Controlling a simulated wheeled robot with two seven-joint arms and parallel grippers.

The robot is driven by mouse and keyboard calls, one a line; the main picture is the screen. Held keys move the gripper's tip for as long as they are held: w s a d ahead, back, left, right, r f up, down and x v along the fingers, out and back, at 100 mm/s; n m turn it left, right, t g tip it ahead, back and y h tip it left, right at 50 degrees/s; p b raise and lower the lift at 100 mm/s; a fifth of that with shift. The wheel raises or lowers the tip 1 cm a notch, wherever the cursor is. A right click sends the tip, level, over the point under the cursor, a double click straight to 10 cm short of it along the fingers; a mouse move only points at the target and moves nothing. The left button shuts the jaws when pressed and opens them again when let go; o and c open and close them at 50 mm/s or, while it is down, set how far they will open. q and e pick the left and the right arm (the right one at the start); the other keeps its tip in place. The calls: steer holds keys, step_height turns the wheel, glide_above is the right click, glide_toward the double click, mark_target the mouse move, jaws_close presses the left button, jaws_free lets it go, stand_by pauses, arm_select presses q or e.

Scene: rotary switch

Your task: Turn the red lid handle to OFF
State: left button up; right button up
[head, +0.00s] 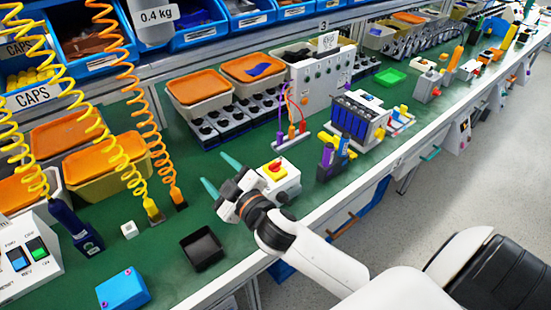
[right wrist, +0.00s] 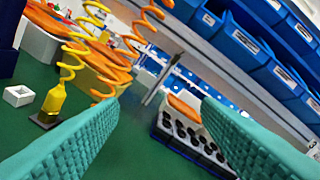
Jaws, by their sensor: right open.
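The rotary switch is a white box (head: 284,186) with a yellow top plate and a red handle (head: 275,168), on the green bench near its front edge in the head view. The handle's exact angle and any OFF mark are too small to read. My right gripper (head: 220,174) is open and empty, just left of the switch, with its teal fingers pointing away to the left. The fingers are apart from the handle. My left gripper is not in view.
A black tray (head: 203,249) and a blue box (head: 122,290) lie at the front left. Coiled yellow and orange hoses (head: 146,100) hang at the left. Battery-like modules (head: 358,118) stand right of the switch. Green bench around the fingers is clear.

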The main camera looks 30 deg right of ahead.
steer(key=w+a+r+n+g+y, duration=0.1)
steer(key=a+r+n+g+y, duration=0.1)
steer(key=a+r+n+y, duration=1.05)
steer(key=n+g+h, duration=1.5)
steer(key=n+g, duration=0.1)
glide_toward(275, 163)
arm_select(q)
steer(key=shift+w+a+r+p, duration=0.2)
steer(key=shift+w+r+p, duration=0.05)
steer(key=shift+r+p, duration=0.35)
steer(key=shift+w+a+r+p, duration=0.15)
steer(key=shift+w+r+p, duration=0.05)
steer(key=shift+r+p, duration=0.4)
arm_select(e)
step_height(275, 163, down, 9)
steer(key=shift+s+d+r, duration=0.15)
